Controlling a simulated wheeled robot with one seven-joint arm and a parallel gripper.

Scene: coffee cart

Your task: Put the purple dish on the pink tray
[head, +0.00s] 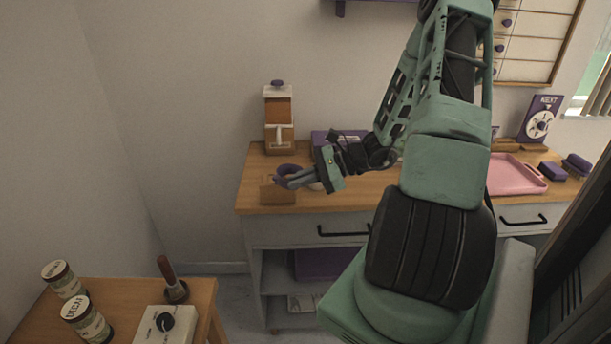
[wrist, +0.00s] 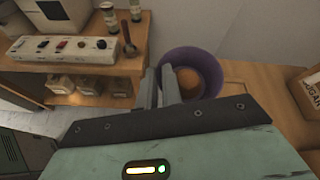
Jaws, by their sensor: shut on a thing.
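The purple dish (head: 289,169) is at the left end of the wooden counter, partly hidden by my fingers. In the wrist view the round purple dish (wrist: 207,59) shows a brown round patch inside; I cannot tell whether this is contents or something beyond. My gripper (head: 281,182) is shut on the dish's near wall, and its fingers (wrist: 160,88) meet the rim in the wrist view. I cannot tell whether the dish touches the counter. The pink tray (head: 514,176) lies flat and looks empty on the counter's right part, beyond my arm.
A wooden box (head: 274,192) sits at the counter's left front edge, close to my fingers. A brown and white dispenser (head: 279,122) stands behind. Purple blocks (head: 552,172) lie right of the tray. A side table (head: 200,290) with tins stands at lower left.

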